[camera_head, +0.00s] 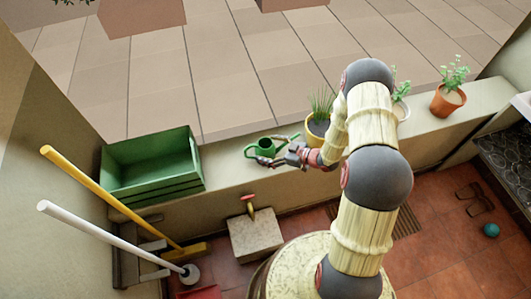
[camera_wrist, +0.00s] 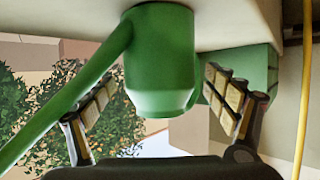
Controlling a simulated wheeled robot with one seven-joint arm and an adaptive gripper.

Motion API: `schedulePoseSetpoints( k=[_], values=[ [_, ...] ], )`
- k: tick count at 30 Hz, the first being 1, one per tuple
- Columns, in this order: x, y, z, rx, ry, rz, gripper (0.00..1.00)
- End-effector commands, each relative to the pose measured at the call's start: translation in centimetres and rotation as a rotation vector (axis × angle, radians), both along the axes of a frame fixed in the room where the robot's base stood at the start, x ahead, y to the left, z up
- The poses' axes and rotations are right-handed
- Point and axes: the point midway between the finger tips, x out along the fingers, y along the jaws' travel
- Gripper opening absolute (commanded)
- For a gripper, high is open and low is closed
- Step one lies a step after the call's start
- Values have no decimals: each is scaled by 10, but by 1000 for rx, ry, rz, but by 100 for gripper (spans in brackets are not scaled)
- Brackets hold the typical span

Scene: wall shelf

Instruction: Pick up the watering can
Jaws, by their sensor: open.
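The green watering can (camera_head: 264,146) stands on the wall ledge (camera_head: 226,165), between the green crate and the yellow pot. In the wrist view its body (camera_wrist: 160,60) appears upside down, with its spout running to the lower left. My gripper (camera_head: 277,149) is at the can, reaching in from the right. In the wrist view my gripper (camera_wrist: 160,85) is open, with one padded finger on each side of the can's body. The left finger is near the spout. I cannot tell whether either finger touches the can. The handle is not clear in the wrist view.
A green crate (camera_head: 150,185) stands left of the can. A yellow pot (camera_head: 318,132) with grassy leaves is close to the right of my gripper. A white pot (camera_head: 401,109) and an orange pot (camera_head: 447,101) stand farther right. Yellow (camera_head: 105,193) and white (camera_head: 110,232) poles lean at left.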

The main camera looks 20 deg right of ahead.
Motion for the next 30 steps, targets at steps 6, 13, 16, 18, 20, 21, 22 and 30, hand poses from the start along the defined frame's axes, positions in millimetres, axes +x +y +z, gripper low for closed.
schedulePoseSetpoints(
  k=[6, 13, 16, 18, 20, 21, 22, 30],
  values=[
    [8, 8, -4, -1, -1, -1, 86],
    [8, 7, -3, -1, -1, -1, 82],
    [8, 7, -3, 0, 0, -1, 77],
    [8, 7, -3, -1, -1, -1, 73],
    [8, 7, -3, -1, -1, -1, 69],
    [8, 7, -4, -1, -1, -1, 67],
    [8, 7, -4, -1, -1, -1, 65],
    [8, 7, -4, 0, 0, -1, 50]
  ],
)
